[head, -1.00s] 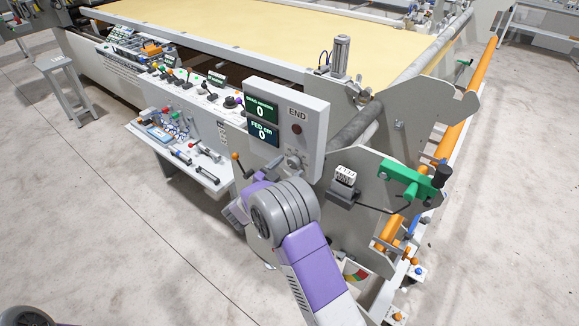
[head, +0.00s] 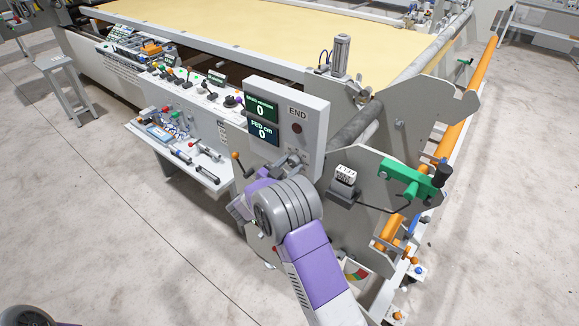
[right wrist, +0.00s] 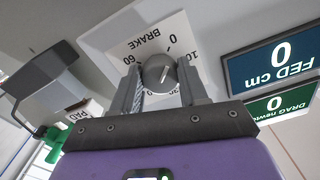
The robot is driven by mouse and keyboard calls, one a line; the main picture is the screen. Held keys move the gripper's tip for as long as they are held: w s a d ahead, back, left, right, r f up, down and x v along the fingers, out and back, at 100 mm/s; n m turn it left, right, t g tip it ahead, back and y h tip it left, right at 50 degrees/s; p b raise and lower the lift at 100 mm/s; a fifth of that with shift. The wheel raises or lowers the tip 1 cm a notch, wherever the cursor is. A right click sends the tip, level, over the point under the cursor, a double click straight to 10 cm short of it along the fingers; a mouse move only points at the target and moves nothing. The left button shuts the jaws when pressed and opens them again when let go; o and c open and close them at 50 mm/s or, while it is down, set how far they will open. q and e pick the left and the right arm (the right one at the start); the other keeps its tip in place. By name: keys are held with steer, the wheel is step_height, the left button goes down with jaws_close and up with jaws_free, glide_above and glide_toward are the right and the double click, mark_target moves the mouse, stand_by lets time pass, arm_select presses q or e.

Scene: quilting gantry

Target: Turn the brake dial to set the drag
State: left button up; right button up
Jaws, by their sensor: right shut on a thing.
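The brake dial is a round grey knob (right wrist: 159,72) on a white scale plate (right wrist: 150,38) marked BRAKE, upside down in the right wrist view. Numbers such as 0 and 60 show around it; fingers cover part of the scale. My right gripper (right wrist: 160,84) has one finger on each side of the knob and is shut on it. In the head view my right gripper (head: 290,165) is at the lower part of the grey END panel (head: 312,120), largely hiding the dial. The green DRAG newtons display (head: 261,109) reads 0. My left gripper is not in view.
The blue FED cm display (head: 263,132) reads 0. A shelf with small tools (head: 190,160) lies to the left. Open floor (head: 110,230) is at left.

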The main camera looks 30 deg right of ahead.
steer(key=shift+f+m+b, duration=0.15)
steer(key=shift+m+b, duration=0.45)
steer(key=shift+b, duration=0.25)
steer(key=m+b, duration=1)
steer(key=b, duration=0.3)
steer(key=shift+w, duration=0.1)
steer(key=shift+a+r+m+b, duration=0.1)
steer(key=shift+r+m+b, duration=0.15)
steer(key=shift+m+b, duration=1.3)
steer(key=o, duration=1.1)
steer(key=shift+r, duration=0.1)
steer(key=shift+c, duration=0.2)
steer(key=v, duration=0.7)
steer(key=shift+a+p, duration=0.25)
steer(key=shift+p, duration=0.15)
